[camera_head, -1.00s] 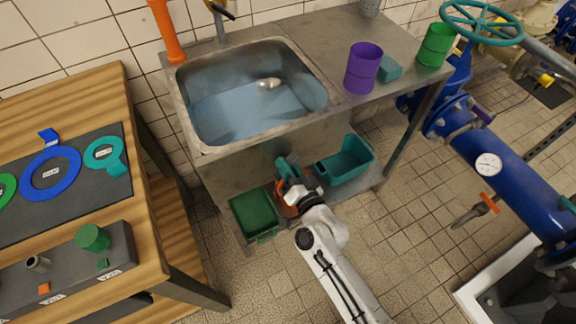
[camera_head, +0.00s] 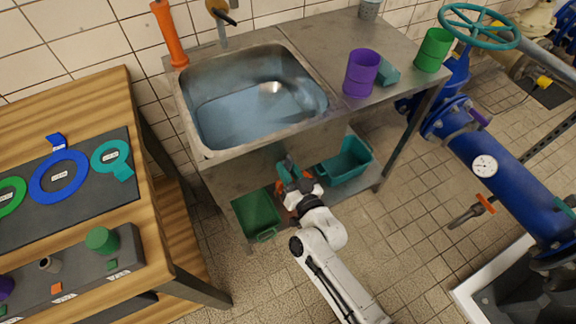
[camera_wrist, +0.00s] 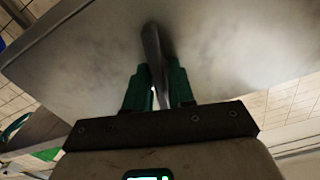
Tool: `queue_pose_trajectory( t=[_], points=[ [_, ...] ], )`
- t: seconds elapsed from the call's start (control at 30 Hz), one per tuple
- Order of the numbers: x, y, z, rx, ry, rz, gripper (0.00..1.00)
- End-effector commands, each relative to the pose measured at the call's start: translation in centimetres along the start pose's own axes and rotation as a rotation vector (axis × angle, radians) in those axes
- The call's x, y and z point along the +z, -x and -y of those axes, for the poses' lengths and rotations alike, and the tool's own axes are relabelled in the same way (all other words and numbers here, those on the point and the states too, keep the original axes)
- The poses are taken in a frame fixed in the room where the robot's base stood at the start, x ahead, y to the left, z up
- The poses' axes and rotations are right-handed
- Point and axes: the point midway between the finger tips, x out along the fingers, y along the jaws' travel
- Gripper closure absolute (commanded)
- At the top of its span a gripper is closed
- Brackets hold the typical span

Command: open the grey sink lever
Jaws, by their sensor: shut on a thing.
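The steel sink (camera_head: 185,112) stands at the wall with bluish water in its basin. My gripper (camera_head: 287,168) is low in front of it, below the front rim, above the lower shelf. In the wrist view my gripper (camera_wrist: 158,90) has its two green fingers closed around a thin grey lever (camera_wrist: 152,48). The lever runs up from between the fingers against the grey metal sink panel (camera_wrist: 225,45). The lever's far end is not clear. I cannot make out the lever in the head view.
A green bin (camera_head: 256,214) and a teal bin (camera_head: 346,163) sit on the lower shelf, either side of my gripper. A wooden table (camera_head: 150,215) stands left. Blue pipes (camera_head: 515,185) lie right. Floor between is clear.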

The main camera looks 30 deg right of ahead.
Motion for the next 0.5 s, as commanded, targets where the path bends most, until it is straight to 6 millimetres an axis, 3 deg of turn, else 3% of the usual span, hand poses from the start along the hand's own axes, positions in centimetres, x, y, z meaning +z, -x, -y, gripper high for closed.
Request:
queue_pose_trajectory(
  t=[0.5],
  points=[
    [-0.01,0.03,0.05,0.001,0.241,0.001,1.00]
  ],
)
